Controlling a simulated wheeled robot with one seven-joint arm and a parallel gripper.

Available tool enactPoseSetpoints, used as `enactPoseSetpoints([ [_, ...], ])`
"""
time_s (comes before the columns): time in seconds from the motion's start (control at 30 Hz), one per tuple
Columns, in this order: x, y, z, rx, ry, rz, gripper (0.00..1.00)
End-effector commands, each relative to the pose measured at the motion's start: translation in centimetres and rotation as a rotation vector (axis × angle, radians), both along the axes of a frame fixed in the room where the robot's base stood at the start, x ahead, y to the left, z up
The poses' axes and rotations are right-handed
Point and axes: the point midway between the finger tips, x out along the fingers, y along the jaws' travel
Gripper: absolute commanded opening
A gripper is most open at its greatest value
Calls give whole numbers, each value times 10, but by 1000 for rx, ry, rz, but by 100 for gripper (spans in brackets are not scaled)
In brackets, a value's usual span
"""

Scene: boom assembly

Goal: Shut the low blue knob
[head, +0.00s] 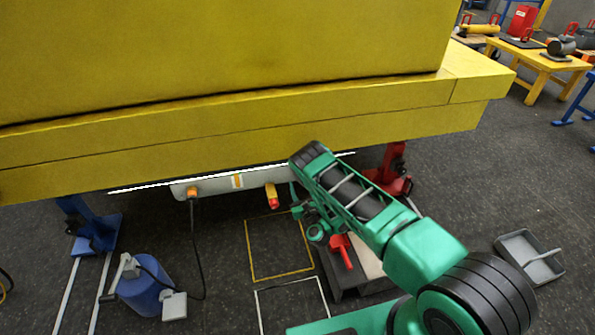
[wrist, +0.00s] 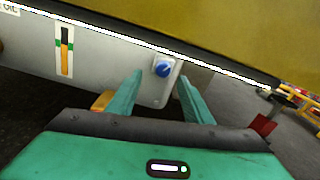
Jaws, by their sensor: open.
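The low blue knob (wrist: 163,69) sits on a pale plate near the right end of the grey panel (wrist: 100,62) in the wrist view. My gripper (wrist: 160,78) is open, with one green finger to each side of the knob in the picture. I cannot tell how far the fingertips are from the knob; no contact shows. In the head view, my green arm reaches under the yellow boom (head: 250,120) and hides the panel's right end, so the knob is not visible there. The grey panel also shows in the head view (head: 215,184).
An orange connector with a cable (head: 193,192) and a red-yellow handle (head: 272,196) hang from the panel. A red stand (head: 395,168) is right of my arm, a blue cylinder (head: 146,292) at lower left. A grey tray (head: 529,258) lies on the floor at right.

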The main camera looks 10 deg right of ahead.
Motion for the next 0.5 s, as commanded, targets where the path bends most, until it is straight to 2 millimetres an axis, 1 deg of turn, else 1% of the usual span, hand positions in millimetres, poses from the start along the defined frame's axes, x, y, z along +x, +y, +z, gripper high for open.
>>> enactPoseSetpoints([
  [0.03,-4,-3,-6,17,3,-12,46],
  [0.17,-6,-10,-12,39,6,-31,46],
  [0.37,5,-17,-14,43,10,-40,46],
  [0.5,19,-20,-12,42,5,-43,46],
])
